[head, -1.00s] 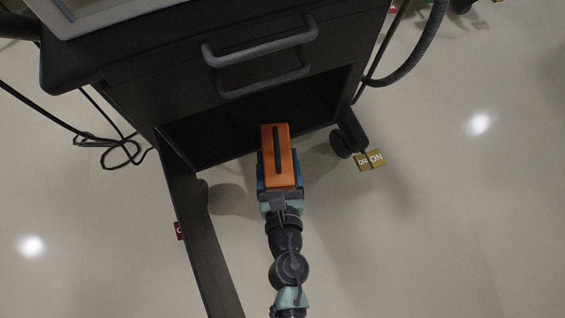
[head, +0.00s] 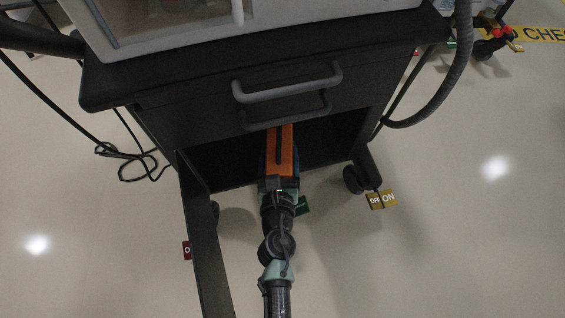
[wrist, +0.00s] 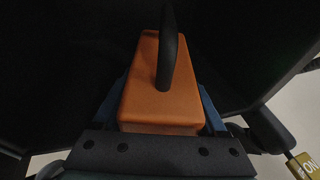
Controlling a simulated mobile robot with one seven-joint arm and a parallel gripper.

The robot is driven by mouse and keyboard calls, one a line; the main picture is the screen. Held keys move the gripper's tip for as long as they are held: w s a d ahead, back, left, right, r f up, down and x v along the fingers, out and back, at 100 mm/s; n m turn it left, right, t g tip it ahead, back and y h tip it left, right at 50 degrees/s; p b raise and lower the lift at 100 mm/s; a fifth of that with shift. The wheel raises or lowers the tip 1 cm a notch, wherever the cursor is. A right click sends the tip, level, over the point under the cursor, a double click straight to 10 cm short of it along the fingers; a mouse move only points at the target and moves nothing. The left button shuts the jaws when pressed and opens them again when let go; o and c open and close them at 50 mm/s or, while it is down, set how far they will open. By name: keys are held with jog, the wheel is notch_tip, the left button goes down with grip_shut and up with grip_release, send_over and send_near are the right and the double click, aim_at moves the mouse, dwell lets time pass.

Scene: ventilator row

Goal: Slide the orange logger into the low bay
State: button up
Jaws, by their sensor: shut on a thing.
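The orange logger (head: 288,152) is a box with a black handle along its top. My gripper (head: 279,184) is shut on it, with blue fingers at its sides. In the head view the logger's far end reaches the opening of the low bay (head: 225,162), the dark space under the cart's drawer. The drawer's lower handle overlaps the far end of the logger from above. In the wrist view the logger (wrist: 155,95) points away into the dark bay, between the blue fingers (wrist: 213,112). I cannot tell how deep its far end sits, or whether it touches the bay floor.
The drawer front (head: 190,112) with grey handles (head: 290,88) overhangs the bay. A cart leg (head: 205,250) stands left, and a caster (head: 353,180) with an OFF/ON tag (head: 382,200) right. A cable (head: 130,160) lies left; a hose (head: 455,75) hangs right.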

aim_at(272, 133)
jog(key=w, duration=0.2)
jog(key=w+a, duration=0.1)
jog(key=w, duration=0.2)
jog(key=shift+w+a+b, duration=0.15)
jog(key=shift+w+b, duration=0.2)
jog(key=shift+b, duration=0.05)
jog(key=shift+w+a+f+b, duration=0.1)
jog(key=shift+w+f+b, duration=0.45)
jog(key=shift+w+b, duration=0.1)
jog(key=shift+f, duration=0.15)
jog(key=o, duration=1.3)
jog(key=shift+s+f, duration=0.15)
jog(key=p+v, duration=0.2)
jog(key=v, duration=1)
jog(key=shift+s+r, duration=0.25)
jog(key=shift+s, duration=0.1)
